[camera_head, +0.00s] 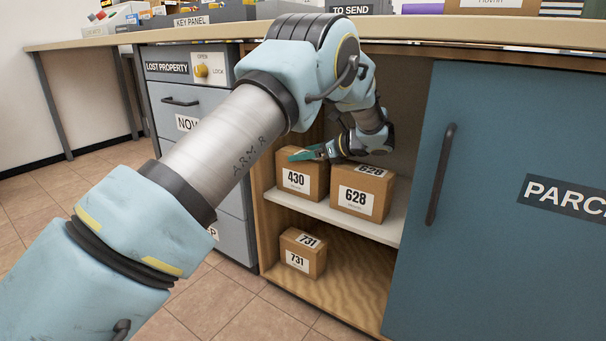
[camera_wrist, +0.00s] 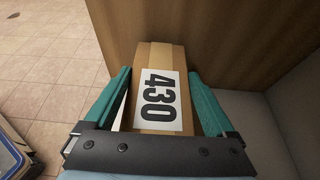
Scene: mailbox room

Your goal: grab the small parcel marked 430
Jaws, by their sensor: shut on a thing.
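The small parcel marked 430 (camera_head: 296,181) is a brown box with a white label, on the upper shelf at the left in the head view. In the wrist view the parcel (camera_wrist: 157,60) lies between the two teal fingers, its 430 label facing the camera. My gripper (camera_head: 308,153) reaches into the cabinet from the right, at the parcel's top. It is shut on the parcel, with one finger along each side in the wrist view (camera_wrist: 160,95). Any gap under the parcel cannot be made out.
Parcel 628 (camera_head: 357,200) stands close to the right on the same white shelf (camera_head: 390,232). Parcel 731 (camera_head: 302,254) is on the lower level. The cabinet's wooden side wall (camera_head: 262,215) is near on the left. A blue door (camera_head: 480,200) stands at the right, and the counter (camera_head: 480,30) runs above.

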